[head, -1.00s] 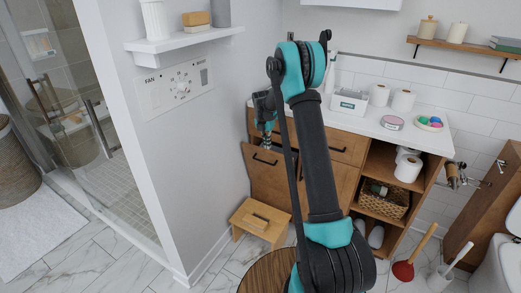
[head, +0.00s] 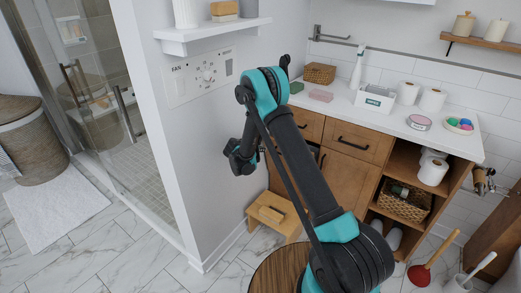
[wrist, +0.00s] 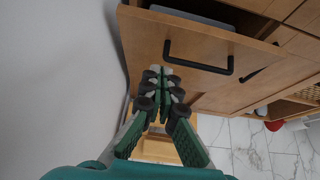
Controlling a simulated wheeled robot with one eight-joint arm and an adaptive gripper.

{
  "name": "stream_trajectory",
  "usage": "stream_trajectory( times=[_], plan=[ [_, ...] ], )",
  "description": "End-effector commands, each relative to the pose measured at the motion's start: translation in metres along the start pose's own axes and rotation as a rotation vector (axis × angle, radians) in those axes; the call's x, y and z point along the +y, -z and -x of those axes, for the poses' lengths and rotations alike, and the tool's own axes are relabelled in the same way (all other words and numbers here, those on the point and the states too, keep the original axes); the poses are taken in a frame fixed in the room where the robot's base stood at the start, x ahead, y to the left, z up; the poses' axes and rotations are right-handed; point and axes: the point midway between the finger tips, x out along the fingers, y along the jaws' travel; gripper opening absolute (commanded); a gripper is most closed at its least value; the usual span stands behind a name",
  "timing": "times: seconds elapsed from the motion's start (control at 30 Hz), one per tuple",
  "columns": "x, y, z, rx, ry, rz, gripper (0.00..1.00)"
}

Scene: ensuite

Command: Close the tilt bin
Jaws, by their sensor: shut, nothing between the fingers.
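The tilt bin (wrist: 226,87) is a wooden front panel with a black bar handle (wrist: 197,62). In the wrist view it leans out from the cabinet, leaving a gap at its top where a grey container (wrist: 190,17) shows inside. In the head view the bin (head: 279,183) is at the cabinet's left end, mostly hidden behind my arm. My gripper (wrist: 160,75) is shut and empty. Its fingertips are in front of the panel, left of the handle in the wrist view. I cannot tell whether they touch the panel.
A wooden step stool (head: 274,212) stands on the floor before the bin. The white wall (head: 215,125) is close on the left. A round wooden top (head: 282,270) is near my arm's base.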

Motion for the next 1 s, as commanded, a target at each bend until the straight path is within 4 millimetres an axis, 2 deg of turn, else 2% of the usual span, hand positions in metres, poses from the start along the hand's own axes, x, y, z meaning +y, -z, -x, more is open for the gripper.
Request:
stream_trajectory(
  times=[0.1, 0.27, 0.4, 0.6, 1.0],
  plan=[
    [-0.001, 0.000, -0.026, 0.000, 0.003, -0.002, 0.00],
    [-0.001, 0.000, -0.056, 0.001, 0.002, -0.001, 0.00],
    [-0.001, -0.016, -0.070, 0.001, 0.001, -0.001, 0.00],
    [0.000, -0.026, -0.080, 0.001, 0.001, 0.001, 0.00],
    [0.000, -0.029, -0.082, 0.003, 0.001, 0.000, 0.00]
  ],
)
